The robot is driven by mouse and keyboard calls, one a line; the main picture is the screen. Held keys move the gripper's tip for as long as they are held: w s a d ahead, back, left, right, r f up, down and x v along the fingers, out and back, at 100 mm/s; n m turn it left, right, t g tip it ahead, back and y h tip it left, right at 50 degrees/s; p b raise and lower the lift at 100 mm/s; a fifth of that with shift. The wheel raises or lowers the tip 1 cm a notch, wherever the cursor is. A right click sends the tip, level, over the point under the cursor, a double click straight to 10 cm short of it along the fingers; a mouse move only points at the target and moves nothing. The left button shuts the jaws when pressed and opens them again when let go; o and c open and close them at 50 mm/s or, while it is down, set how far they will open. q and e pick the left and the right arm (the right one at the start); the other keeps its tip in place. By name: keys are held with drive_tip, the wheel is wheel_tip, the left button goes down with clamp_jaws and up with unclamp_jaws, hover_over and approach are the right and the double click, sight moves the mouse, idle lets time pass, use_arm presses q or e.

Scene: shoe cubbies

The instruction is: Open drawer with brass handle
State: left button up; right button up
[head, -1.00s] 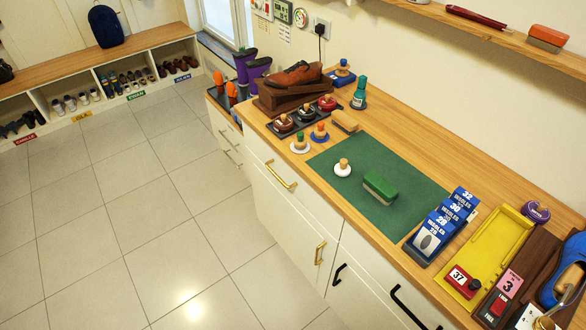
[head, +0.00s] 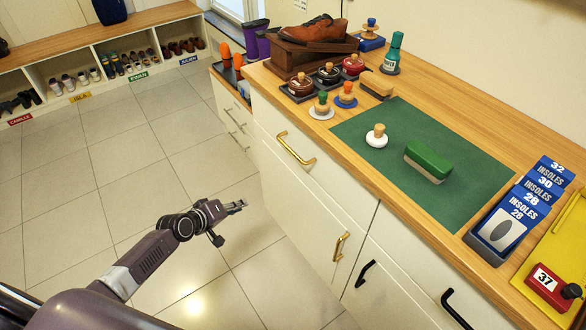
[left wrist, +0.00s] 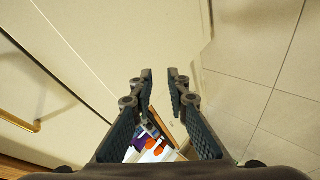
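The drawer with the brass handle (head: 296,148) is in the upper front of the counter cabinet. Its front (head: 325,178) looks flush and closed. My left gripper (head: 240,206) is over the floor, left of and below the handle, apart from it and from the cabinet. In the left wrist view my gripper (left wrist: 160,75) has its fingers apart with nothing between them. A brass handle (left wrist: 40,124) shows at that view's left edge; I cannot tell for sure which one. My right gripper is not in view.
A second brass handle (head: 341,246) is on the door below. Black handles (head: 365,273) are on the fronts to the right. The counter top holds a green mat (head: 455,190), brush, polish tins and insole boxes (head: 512,222). The tiled floor (head: 150,160) at left is clear.

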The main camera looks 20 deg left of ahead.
use_arm(q)
drive_tip(key=w+d+r+n+t+h+b, duration=0.1)
drive_tip(key=w+d+r+t+h+b, duration=0.15)
drive_tip(key=w+r+b, duration=0.45)
drive_tip(key=h+b, duration=0.3)
drive_tip(key=h, duration=0.2)
approach(292, 151)
drive_tip(key=r+x, duration=0.1)
drive_tip(key=x, duration=0.2)
drive_tip(key=shift+n+y, duration=0.25)
drive_tip(key=shift+n, duration=0.15)
drive_tip(key=x, duration=0.3)
drive_tip(key=f+x, duration=0.1)
drive_tip(key=x, duration=0.2)
drive_tip(key=shift+w+a+f, duration=0.1)
drive_tip(key=shift+w, duration=0.1)
drive_tip(key=shift+w+d+f, duration=0.15)
drive_tip(key=shift+w+d, duration=0.25)
drive_tip(key=shift+w, duration=0.05)
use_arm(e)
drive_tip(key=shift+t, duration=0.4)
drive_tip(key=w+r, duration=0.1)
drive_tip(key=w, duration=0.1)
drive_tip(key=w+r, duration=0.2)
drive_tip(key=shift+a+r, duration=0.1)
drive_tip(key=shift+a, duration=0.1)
use_arm(q)
clamp_jaws()
